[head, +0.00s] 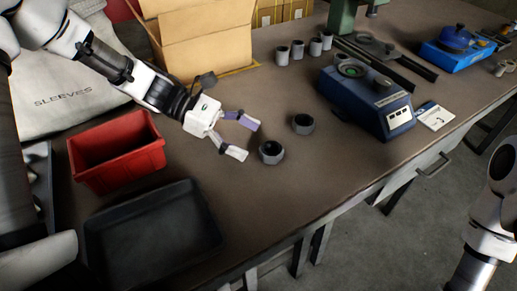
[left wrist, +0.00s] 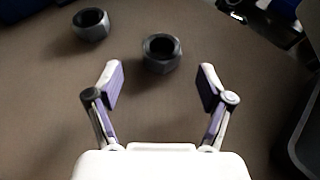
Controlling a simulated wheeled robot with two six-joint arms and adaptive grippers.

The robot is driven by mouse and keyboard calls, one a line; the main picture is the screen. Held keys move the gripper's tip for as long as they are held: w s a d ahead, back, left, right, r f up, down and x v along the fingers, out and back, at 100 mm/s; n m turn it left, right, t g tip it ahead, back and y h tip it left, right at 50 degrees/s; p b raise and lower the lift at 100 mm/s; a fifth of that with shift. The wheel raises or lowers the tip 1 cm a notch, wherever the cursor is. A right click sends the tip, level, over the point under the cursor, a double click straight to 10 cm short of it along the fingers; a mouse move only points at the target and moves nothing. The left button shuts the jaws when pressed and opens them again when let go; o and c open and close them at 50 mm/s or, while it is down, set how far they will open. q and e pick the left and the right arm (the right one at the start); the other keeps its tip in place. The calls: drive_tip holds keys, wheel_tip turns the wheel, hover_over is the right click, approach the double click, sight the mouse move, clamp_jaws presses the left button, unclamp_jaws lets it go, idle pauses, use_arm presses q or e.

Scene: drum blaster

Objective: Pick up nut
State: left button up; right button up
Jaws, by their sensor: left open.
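Two dark grey hex nuts lie on the brown table in front of my left gripper. The nearer nut (head: 271,152) is just beyond the fingertips; it shows in the left wrist view (left wrist: 161,54) ahead of the gap between the fingers. The other nut (head: 303,124) lies farther right in the head view and at the upper left of the left wrist view (left wrist: 91,24). My left gripper (head: 251,140) is open and empty, and its two fingers also show in the left wrist view (left wrist: 161,88). My right gripper cannot be made out; a part of my right arm shows at the right edge.
A red bin (head: 117,152) and a black tray (head: 150,232) stand at the left. A cardboard box (head: 205,38) is behind. Grey cylinders (head: 298,50) and a blue machine (head: 366,101) stand at the right. The table's front edge runs below the nuts.

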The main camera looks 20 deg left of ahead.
sight(263, 147)
use_arm(q)
drive_tip(key=b+x, duration=0.1)
drive_tip(key=x, duration=0.3)
drive_tip(key=shift+s+d, duration=0.15)
drive_tip(key=shift+d, duration=0.4)
drive_tip(key=shift+a, duration=0.1)
drive_tip(key=c, duration=0.4)
drive_tip(key=shift+r, duration=0.1)
drive_tip(key=c, duration=1.1)
